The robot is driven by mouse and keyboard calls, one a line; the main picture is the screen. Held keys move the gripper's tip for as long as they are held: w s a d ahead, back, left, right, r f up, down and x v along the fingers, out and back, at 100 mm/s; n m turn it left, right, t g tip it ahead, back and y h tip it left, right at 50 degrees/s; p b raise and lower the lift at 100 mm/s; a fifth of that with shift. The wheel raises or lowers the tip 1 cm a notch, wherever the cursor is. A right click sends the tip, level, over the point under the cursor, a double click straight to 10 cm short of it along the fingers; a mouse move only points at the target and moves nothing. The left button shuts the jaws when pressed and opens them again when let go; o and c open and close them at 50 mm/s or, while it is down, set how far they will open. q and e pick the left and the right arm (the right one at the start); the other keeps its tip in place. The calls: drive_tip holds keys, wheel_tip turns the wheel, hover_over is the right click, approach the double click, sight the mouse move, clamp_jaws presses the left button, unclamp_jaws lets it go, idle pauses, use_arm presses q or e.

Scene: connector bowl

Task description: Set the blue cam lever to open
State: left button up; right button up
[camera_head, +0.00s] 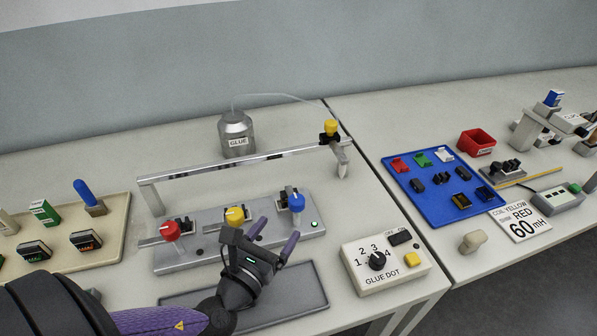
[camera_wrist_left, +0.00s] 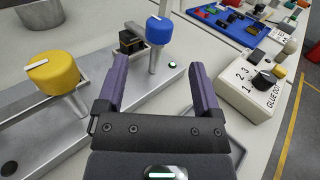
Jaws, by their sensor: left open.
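The blue cam lever (camera_head: 297,202) stands upright at the right end of the grey fixture (camera_head: 205,254), with a round blue knob on a metal stem. A white mark shows on its knob in the wrist view (camera_wrist_left: 159,30). A small dark block in a metal holder sits just left of it. My left gripper (camera_head: 272,236) is open and empty, in front of and slightly left of the blue lever. In the wrist view the two purple fingers (camera_wrist_left: 160,85) are spread, with the blue knob beyond them. My right gripper is not in view.
The yellow lever (camera_head: 235,215) and red lever (camera_head: 170,231) stand left on the same fixture. A metal rail (camera_head: 240,163) with a glue nozzle spans behind. A grey tray (camera_head: 310,290) lies in front, and the glue dot control box (camera_head: 385,263) stands right.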

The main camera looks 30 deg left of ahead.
sight(301, 197)
use_arm(q)
drive_tip(key=w, duration=0.6)
drive_tip(key=w+a+b, duration=0.1)
drive_tip(key=w, duration=0.3)
drive_tip(key=shift+w, duration=0.1)
clamp_jaws()
